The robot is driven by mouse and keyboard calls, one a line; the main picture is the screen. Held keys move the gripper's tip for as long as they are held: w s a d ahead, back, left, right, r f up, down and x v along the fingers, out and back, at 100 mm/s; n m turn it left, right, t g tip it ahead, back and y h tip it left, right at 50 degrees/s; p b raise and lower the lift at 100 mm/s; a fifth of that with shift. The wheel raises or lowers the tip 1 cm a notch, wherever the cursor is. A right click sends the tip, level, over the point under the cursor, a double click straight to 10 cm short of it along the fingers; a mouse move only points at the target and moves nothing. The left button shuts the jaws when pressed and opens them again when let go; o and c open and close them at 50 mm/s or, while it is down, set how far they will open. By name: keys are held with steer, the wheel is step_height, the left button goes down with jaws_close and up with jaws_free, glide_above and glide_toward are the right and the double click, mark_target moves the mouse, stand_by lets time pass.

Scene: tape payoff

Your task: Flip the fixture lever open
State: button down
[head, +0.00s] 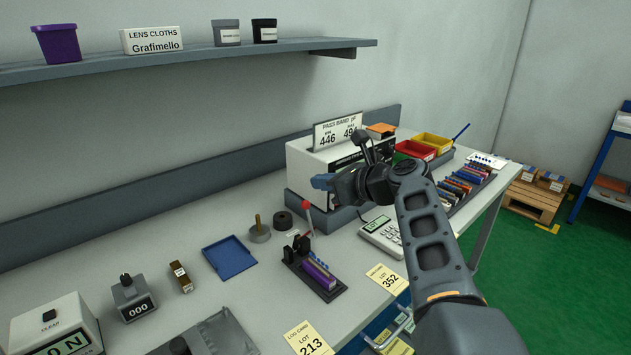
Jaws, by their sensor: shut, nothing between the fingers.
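The fixture (335,290) is a dark base on the bench with black blocks at its back end and a purple strip with small blue parts along it. Its lever (309,218) is a thin stalk with a red knob, standing nearly upright at the back end of the fixture. In the picture the fingertips are just above and right of the red knob. I cannot tell the gap in depth, but no contact shows.
A white tester (307,164) stands behind my gripper. A calculator-like keypad (383,233) is right of the fixture. A blue tray (229,257), a spindle (259,232) and a black ring (283,219) lie to the left. Yellow lot cards (387,279) lie in front. A shelf (190,53) runs above.

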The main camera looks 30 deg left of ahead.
step_height(320, 180, up, 9)
steer(key=shift+w+d+b, duration=0.3)
steer(key=shift+w+b, duration=0.05)
steer(key=shift+w, duration=0.1)
steer(key=shift+f, duration=0.1)
